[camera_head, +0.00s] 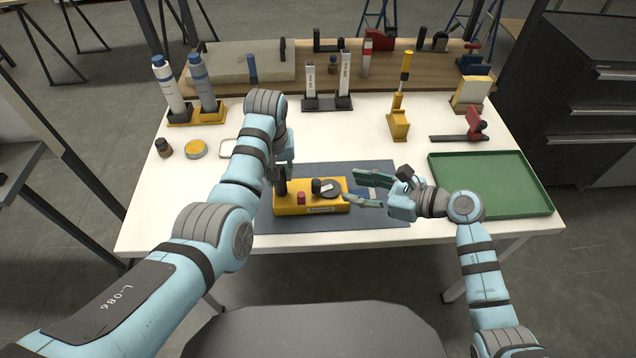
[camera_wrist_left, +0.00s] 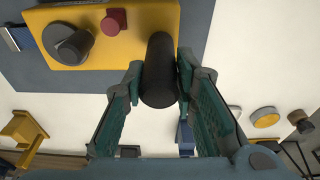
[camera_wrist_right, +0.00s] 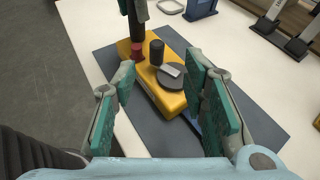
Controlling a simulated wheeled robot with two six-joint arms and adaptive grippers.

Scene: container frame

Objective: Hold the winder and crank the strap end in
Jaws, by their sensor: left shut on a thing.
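The yellow winder (camera_head: 312,210) lies on the dark mat (camera_head: 285,222). It carries a black upright grip (camera_wrist_left: 158,70), a red button (camera_head: 301,198) and a dark crank disc (camera_wrist_right: 172,80) with a black knob (camera_wrist_right: 156,52). My left gripper (camera_head: 281,180) is shut on the black grip at the winder's left end. My right gripper (camera_head: 355,190) is open, its fingers pointing at the winder's right end. The crank knob shows between these fingers in the right wrist view, apart from them. A blue piece, perhaps the strap, shows between the right fingers (camera_head: 372,191), partly hidden.
An empty green tray (camera_head: 490,185) lies at the right. Bottles in a yellow holder (camera_head: 196,116), a yellow tin (camera_head: 196,149) and a small jar (camera_head: 163,147) stand at the left. Black stands (camera_head: 327,103) and a yellow stand (camera_head: 398,125) are behind. White table shows between them.

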